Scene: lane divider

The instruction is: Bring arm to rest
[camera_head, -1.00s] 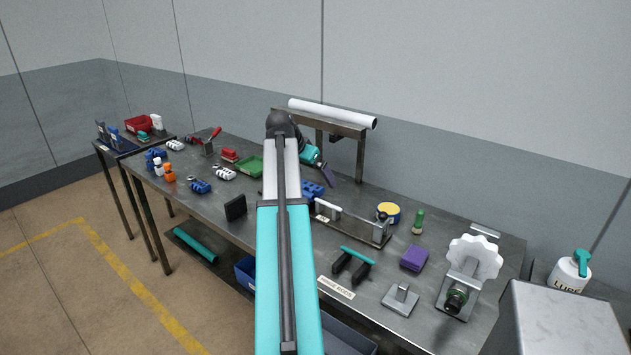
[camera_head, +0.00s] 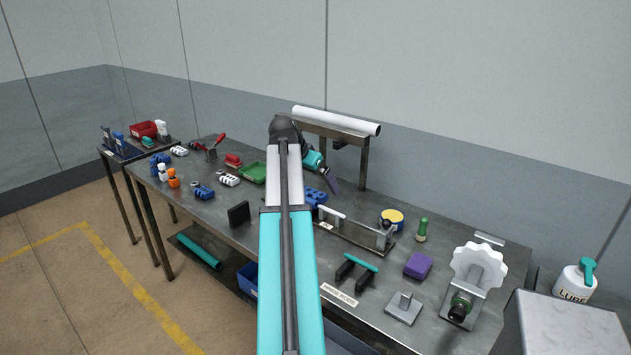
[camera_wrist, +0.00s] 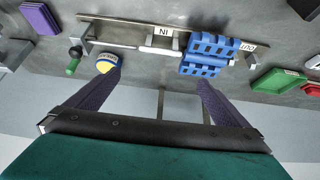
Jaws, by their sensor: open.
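My gripper (camera_head: 335,184) is open and empty, its purple fingers extending past the dark elbow of my arm in the head view. In the wrist view both fingers of my gripper (camera_wrist: 160,80) are spread wide with nothing between them. My arm (camera_head: 287,240) reaches forward over the metal bench and hides part of it. A blue ribbed block (camera_wrist: 205,52) is by the OUT end of the metal lane fixture (camera_wrist: 130,37), beyond the right finger and apart from it. A yellow-topped round tub (camera_wrist: 107,63) is beyond the left finger.
A raised bar with a white roll (camera_head: 335,121) stands at the bench's back, close to my gripper. A purple block (camera_head: 418,265), a teal-handled item (camera_head: 358,262) and a white knobbed wheel (camera_head: 480,264) are at the right. Floor at the left is clear.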

